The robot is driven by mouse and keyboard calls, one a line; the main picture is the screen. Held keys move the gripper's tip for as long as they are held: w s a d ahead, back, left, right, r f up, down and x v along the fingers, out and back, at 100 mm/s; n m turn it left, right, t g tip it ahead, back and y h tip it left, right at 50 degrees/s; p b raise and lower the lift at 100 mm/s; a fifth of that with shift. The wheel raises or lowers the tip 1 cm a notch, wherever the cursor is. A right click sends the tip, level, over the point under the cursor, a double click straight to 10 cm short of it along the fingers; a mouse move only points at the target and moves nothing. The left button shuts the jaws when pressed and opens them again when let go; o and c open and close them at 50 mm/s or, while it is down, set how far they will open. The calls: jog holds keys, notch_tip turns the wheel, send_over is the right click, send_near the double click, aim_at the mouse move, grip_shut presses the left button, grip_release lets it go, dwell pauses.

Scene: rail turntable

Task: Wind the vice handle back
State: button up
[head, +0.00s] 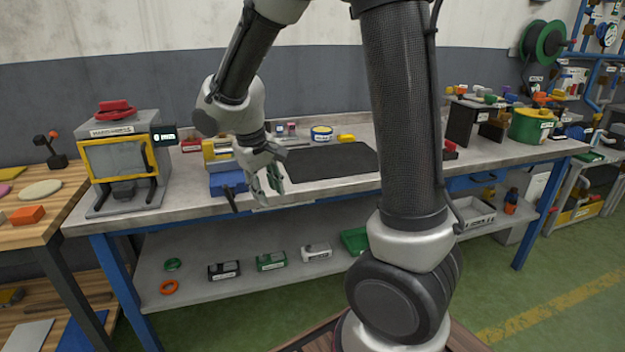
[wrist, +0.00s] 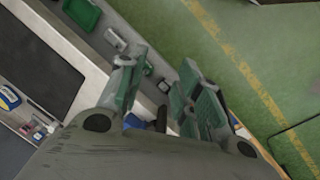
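The blue vice (head: 226,183) sits at the front edge of the grey bench, left of the black mat. Its dark handle (head: 230,200) sticks out at the front and slants down over the bench edge. My gripper (head: 266,184) is just right of the vice and handle, with its green-padded fingers pointing down. In the wrist view my gripper (wrist: 160,92) has its fingers spread apart. A bit of blue, probably the vice (wrist: 133,121), and a dark bar, probably the handle (wrist: 161,118), show low between the finger bases. I cannot tell whether a finger touches the handle.
The black mat (head: 330,161) lies right of my gripper. A yellow-framed machine (head: 117,160) stands at the bench's left end. A yellow-and-grey box (head: 217,150) is behind the vice. The lower shelf (head: 210,290) holds several small items. The floor in front is clear.

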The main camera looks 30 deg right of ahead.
jog(key=s+d+r+y, duration=0.1)
jog(key=s+d+r, duration=0.1)
jog(key=s, duration=0.4)
jog(key=s+d+r, duration=0.3)
jog(key=s+r, duration=0.1)
jog(key=s, duration=0.2)
jog(key=shift+s+r+y, duration=0.2)
jog(key=shift+s+y, duration=0.05)
jog(key=shift+y, duration=0.15)
jog(key=shift+d, duration=0.1)
